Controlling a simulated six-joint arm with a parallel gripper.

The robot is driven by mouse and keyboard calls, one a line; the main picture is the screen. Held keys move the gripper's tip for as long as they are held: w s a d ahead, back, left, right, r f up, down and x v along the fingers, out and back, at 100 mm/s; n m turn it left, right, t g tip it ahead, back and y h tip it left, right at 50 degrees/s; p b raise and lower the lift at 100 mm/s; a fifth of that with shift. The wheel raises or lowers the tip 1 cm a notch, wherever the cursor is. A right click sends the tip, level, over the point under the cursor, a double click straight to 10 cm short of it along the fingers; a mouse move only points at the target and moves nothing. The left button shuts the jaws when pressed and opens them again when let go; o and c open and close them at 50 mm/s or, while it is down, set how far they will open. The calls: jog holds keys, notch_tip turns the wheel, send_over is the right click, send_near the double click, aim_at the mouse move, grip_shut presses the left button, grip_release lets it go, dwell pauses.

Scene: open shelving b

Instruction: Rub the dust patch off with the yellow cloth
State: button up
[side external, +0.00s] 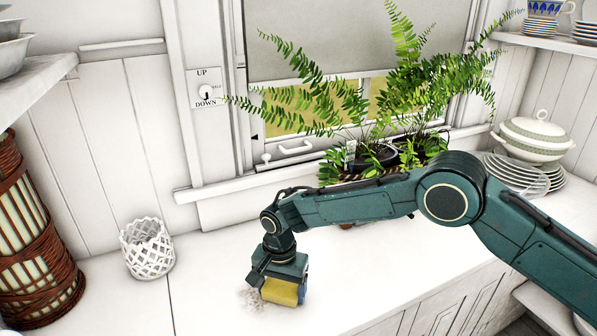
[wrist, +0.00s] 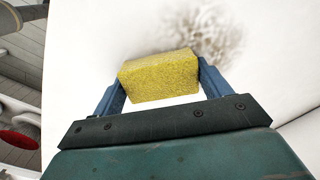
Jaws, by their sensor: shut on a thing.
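The yellow cloth (side external: 280,291) is a thick, sponge-like block held at the white counter's surface. My gripper (side external: 283,285) is shut on it, with a blue finger on each side; in the wrist view the cloth (wrist: 160,77) sits between the two fingertips (wrist: 162,80). The dust patch (side external: 252,299) is a grey-brown smudge on the counter, just left of the cloth in the side view. In the wrist view the dust patch (wrist: 208,36) lies beyond the cloth, toward the upper right. I cannot tell whether the cloth touches the counter; its underside is hidden.
A white lattice basket (side external: 147,248) stands left of the gripper, and a tall wicker lantern (side external: 33,240) is at the far left. Potted ferns (side external: 375,155) stand behind my arm by the window. A lidded tureen (side external: 533,137) and plates are at the right. Counter between basket and gripper is clear.

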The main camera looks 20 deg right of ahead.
aim_at(255, 300)
jog(key=shift+s+d+f, duration=0.1)
jog(key=shift+d+f, duration=0.05)
jog(key=shift+d, duration=0.45)
jog(key=shift+s+d+f, duration=0.1)
jog(key=shift+d, duration=0.45)
jog(key=shift+w, duration=0.1)
jog(key=shift+w+a+r, duration=0.1)
jog(key=shift+w+r, duration=0.05)
jog(key=shift+w, duration=0.75)
jog(key=shift+a, duration=0.15)
jog(key=shift+a+r, duration=0.15)
jog(key=shift+a, duration=0.75)
jog(key=shift+a+r, duration=0.1)
jog(key=shift+a, duration=0.8)
jog(key=shift+a+f, duration=0.15)
jog(key=shift+a, duration=1.65)
jog(key=shift+a, duration=0.15)
